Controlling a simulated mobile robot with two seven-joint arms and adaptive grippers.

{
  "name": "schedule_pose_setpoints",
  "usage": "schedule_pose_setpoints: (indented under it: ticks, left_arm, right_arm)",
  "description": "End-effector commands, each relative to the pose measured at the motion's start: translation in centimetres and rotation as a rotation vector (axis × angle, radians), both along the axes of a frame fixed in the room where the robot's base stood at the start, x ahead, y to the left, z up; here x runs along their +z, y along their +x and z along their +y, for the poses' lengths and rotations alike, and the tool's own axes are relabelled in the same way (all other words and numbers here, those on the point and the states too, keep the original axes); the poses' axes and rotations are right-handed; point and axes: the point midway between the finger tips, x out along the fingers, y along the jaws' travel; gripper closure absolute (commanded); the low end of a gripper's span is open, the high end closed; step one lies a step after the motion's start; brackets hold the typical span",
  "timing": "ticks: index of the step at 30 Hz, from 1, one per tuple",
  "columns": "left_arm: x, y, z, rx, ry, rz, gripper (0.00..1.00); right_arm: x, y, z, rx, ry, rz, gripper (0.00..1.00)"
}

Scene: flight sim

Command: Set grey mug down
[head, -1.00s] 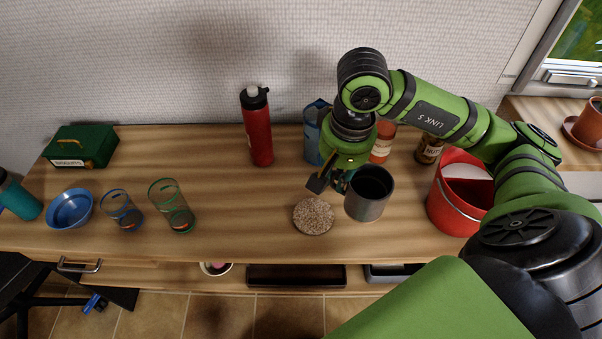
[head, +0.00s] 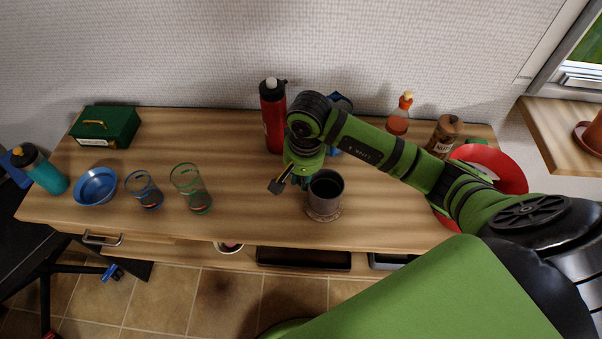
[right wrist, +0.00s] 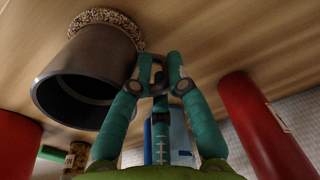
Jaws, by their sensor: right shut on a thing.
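The grey mug (head: 325,186) is upright over the speckled round coaster (head: 323,217), whose rim shows under it. In the right wrist view the mug (right wrist: 85,80) is at the upper left, with the coaster (right wrist: 108,17) just beyond its base. I cannot tell whether the base touches the coaster. My right gripper (head: 303,182) is at the mug's left side. In the right wrist view its fingers (right wrist: 158,72) are closed on the mug's handle. My left gripper is not in view.
A red bottle (head: 272,117) stands behind my right gripper. A blue carton is partly hidden by my arm.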

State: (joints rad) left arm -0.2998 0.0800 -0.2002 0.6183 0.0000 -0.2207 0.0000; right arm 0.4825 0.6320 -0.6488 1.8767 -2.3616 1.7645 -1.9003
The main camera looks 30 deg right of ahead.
Motion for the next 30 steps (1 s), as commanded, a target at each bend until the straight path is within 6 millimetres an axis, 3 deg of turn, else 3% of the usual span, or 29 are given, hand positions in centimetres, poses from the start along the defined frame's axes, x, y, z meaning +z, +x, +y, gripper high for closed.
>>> schedule_pose_setpoints:
  ticks: [9,10,11,23,26,30]
  left_arm:
    - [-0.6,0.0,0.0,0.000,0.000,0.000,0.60]
    - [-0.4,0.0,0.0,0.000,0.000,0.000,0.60]
    - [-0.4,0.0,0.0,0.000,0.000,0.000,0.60]
    - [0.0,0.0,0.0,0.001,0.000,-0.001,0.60]
    - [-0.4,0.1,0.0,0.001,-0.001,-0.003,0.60]
    - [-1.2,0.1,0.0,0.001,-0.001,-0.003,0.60]
  right_arm:
    - [-0.4,0.1,0.0,0.000,0.001,-0.003,1.00]
    - [-0.3,0.0,0.0,0.000,0.001,0.000,0.71]
    - [-0.2,0.0,0.0,0.000,0.001,0.000,0.59]
    - [0.1,0.0,0.0,-0.001,0.001,0.000,0.59]
    - [0.9,0.1,0.0,0.000,0.001,-0.004,0.59]
    - [3.6,0.0,-0.2,0.001,-0.001,-0.009,0.59]
